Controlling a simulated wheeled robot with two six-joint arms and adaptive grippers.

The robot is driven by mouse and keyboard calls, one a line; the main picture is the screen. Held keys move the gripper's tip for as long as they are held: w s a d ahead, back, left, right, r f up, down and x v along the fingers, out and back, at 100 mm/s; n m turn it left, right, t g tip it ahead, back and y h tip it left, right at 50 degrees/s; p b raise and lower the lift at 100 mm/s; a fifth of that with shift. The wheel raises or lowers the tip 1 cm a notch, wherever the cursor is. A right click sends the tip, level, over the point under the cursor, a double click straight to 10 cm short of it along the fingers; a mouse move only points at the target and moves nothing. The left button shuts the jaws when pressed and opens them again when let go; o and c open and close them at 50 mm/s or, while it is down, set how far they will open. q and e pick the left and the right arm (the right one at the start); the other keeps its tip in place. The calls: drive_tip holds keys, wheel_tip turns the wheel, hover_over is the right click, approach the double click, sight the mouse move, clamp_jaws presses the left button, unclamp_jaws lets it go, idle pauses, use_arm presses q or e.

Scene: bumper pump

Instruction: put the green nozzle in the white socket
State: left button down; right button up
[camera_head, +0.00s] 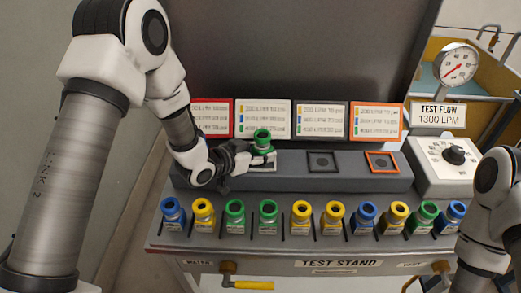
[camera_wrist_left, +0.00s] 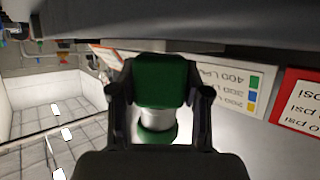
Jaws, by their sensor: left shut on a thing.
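My left gripper (camera_head: 250,156) comes in from the left and is shut on a green nozzle (camera_head: 263,138). The nozzle looks upright, over the white-framed socket (camera_head: 266,167) on the grey raised block. The gripper and nozzle hide much of this socket, so I cannot tell whether the nozzle is seated in it. In the left wrist view, the green nozzle (camera_wrist_left: 160,82) with its silvery middle sits between the two dark fingers of the left gripper (camera_wrist_left: 160,97). My right arm shows at the right edge, but its gripper is out of view.
A black-framed socket (camera_head: 322,161) and an orange-framed socket (camera_head: 382,162) are empty on the block. Several blue, yellow and green nozzles stand in a front row, including a green one (camera_head: 268,212). Label cards (camera_head: 263,118) stand behind. A dial box (camera_head: 447,160) is at right.

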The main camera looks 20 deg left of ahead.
use_arm(q)
drive_tip(key=shift+w+a, duration=0.1)
drive_tip(key=shift+a, duration=0.05)
drive_tip(key=shift+f+b, duration=0.4)
drive_tip(key=shift+f, duration=0.2)
drive_tip(key=shift+c, duration=2.2)
unclamp_jaws()
drive_tip(key=shift+r, duration=0.1)
